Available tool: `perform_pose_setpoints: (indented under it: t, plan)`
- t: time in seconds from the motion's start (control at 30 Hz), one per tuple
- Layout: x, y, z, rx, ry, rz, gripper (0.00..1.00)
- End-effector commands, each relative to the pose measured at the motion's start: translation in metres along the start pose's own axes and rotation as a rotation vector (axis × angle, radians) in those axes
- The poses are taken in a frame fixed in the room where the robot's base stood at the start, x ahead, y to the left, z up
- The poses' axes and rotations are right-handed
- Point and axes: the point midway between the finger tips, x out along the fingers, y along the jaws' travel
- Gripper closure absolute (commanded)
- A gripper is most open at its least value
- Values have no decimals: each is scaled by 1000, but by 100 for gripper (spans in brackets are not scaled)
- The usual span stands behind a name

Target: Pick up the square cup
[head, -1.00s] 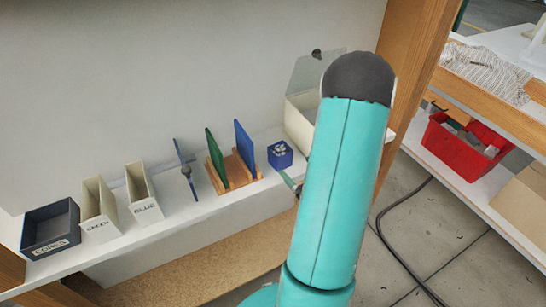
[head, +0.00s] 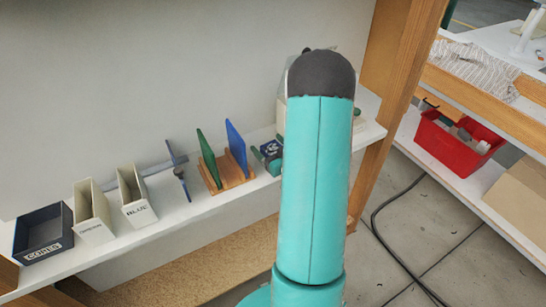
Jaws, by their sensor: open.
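The square cup (head: 271,146) is a small dark blue block-like cup with a pale pattern, on the white shelf just right of the wooden rack. Only part of it shows. My gripper (head: 267,157) is open at the cup, its teal and dark finger parts overlapping the cup's near side in the picture. I cannot tell whether the fingers touch the cup or straddle it. My teal arm hides the rest of the gripper.
The wooden rack (head: 233,176) with green and blue panels stands close left of the cup. Farther left are a blue clamp-like tool (head: 181,174), the BLUE box (head: 139,213), another pale box (head: 94,228) and a dark CORES tray (head: 37,252). A wooden post (head: 393,80) rises at right.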

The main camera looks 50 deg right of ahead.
Motion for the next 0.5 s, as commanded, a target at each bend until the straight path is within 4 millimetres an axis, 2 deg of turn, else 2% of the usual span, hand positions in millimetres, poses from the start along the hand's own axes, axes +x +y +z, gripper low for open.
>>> perform_pose_setpoints:
  t: [0.1,0.3,0.37,0.5]
  plan:
    - [0,0,0,0,0,0,20]
    - [-1,0,0,0,0,0,59]
    - [-1,0,0,0,0,0,69]
    - [-1,0,0,0,1,0,69]
